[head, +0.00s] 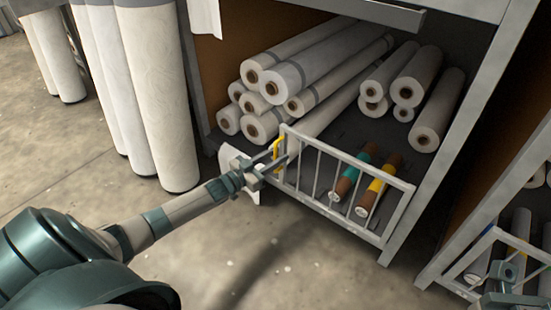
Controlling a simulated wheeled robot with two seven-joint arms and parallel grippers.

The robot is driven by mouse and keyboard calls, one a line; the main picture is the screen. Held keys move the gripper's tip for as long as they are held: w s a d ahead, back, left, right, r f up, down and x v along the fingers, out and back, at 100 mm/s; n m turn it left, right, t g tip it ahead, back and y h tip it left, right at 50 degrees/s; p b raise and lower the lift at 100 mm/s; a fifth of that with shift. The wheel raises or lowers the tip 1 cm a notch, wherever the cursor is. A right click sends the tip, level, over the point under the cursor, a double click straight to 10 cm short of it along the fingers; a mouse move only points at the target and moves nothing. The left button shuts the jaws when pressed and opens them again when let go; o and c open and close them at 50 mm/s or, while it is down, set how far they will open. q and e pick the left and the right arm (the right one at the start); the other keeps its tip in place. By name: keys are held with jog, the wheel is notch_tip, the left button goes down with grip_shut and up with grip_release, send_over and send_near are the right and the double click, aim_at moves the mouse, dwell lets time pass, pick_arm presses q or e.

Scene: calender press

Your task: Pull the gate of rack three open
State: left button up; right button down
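A low white barred gate (318,150) stands upright across the right part of the front of a rack; whether it stands slightly out from the rack is not clear. It has a yellow handle (277,149) at its left end. My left gripper (279,161) is at that handle, its fingers beside or around the yellow bar; the grip is too small to tell. A white plate (230,160) shows behind the gripper. A teal and grey part of my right arm or gripper (508,285) shows at the bottom right corner, over another gate; its fingers cannot be made out.
The rack holds several white rolls (290,85) and two brown rolls with teal (350,172) and yellow (378,185) bands. Tall white rolls (155,85) stand at the left. A second barred gate (470,260) is at the right. The concrete floor (270,270) before the rack is clear.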

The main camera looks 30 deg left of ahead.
pick_arm(q)
grip_shut()
jog(key=shift+s, duration=0.1)
